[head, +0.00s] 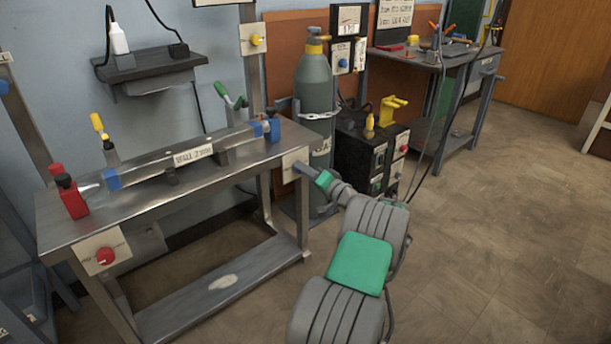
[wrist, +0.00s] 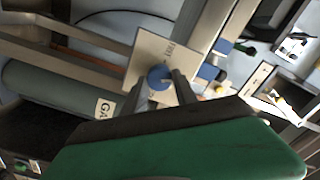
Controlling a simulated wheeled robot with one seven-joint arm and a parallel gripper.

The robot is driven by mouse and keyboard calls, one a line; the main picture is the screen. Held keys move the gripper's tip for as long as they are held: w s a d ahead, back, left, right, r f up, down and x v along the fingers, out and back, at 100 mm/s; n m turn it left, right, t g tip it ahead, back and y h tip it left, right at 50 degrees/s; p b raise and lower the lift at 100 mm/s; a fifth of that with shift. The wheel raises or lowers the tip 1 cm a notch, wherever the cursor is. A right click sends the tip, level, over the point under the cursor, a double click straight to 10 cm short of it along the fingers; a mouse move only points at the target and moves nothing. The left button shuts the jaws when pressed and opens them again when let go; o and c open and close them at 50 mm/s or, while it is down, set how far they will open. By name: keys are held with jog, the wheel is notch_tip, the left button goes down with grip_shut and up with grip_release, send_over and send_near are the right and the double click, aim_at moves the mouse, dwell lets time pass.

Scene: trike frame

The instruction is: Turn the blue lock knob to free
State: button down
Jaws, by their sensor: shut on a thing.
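The blue lock knob (wrist: 159,77) sits on a pale square plate (wrist: 160,57) in the wrist view. Small dark lettering on the plate is too blurred to read for sure. My gripper (wrist: 162,82) has a finger on either side of the knob and is shut on it. In the head view the plate (head: 291,158) is at the right end of the steel bench, and my gripper (head: 302,168) reaches it from the lower right. The knob is hidden there behind my gripper. Its pointing direction cannot be told.
The steel bench (head: 60,228) carries a clamped tube with a label (head: 193,155). A red knob (head: 105,256) is on its front. A grey gas cylinder (head: 315,85) and a black machine (head: 352,150) stand behind my arm. The floor at right is clear.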

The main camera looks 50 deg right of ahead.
jog(key=n, duration=1.3)
dwell(0.4)
jog(key=c, duration=1)
grip_release()
jog(key=shift+a, duration=0.1)
jog(key=shift+o, duration=0.2)
jog(key=p+v, duration=0.2)
jog(key=v, duration=0.5)
jog(key=shift+s, duration=0.4)
